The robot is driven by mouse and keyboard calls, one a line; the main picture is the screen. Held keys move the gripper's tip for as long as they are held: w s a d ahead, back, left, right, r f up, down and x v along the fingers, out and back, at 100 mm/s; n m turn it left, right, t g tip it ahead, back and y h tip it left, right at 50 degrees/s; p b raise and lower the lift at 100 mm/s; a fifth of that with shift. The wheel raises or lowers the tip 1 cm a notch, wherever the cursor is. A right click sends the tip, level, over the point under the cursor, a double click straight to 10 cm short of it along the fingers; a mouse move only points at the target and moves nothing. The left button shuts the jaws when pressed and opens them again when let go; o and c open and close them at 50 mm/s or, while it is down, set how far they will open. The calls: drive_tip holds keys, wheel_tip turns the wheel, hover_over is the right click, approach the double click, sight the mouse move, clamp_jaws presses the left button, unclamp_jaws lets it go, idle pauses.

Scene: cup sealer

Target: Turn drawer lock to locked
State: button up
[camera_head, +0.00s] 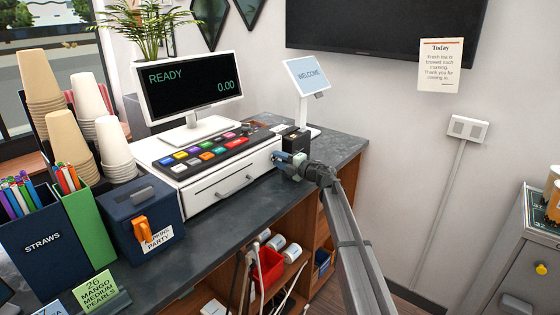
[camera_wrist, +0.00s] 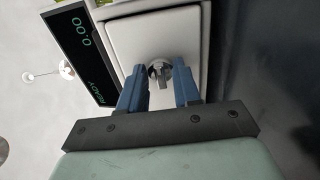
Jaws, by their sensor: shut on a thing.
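The white cash drawer (camera_head: 215,200) sits on the dark counter under a keypad of coloured keys. My gripper (camera_head: 281,157) is at the right end of the drawer front. In the wrist view the round metal drawer lock (camera_wrist: 157,67), with its small key (camera_wrist: 164,84), lies between the two blue fingers of my gripper (camera_wrist: 163,68). The gripper is shut on the key. In the head view my gripper hides the lock, and I cannot read its lock marking.
The "READY" screen (camera_head: 190,86) stands above the drawer, and a "WELCOME" display (camera_head: 307,75) stands behind my gripper. A dark blue napkin box (camera_head: 140,218) is left of the drawer. Open shelves with a red bin (camera_head: 268,268) lie below the counter.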

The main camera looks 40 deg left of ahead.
idle(0.3)
drive_tip(key=o, duration=1)
drive_tip(key=d, duration=1.3)
drive_tip(key=shift+d, duration=0.45)
drive_tip(key=shift+w, duration=0.1)
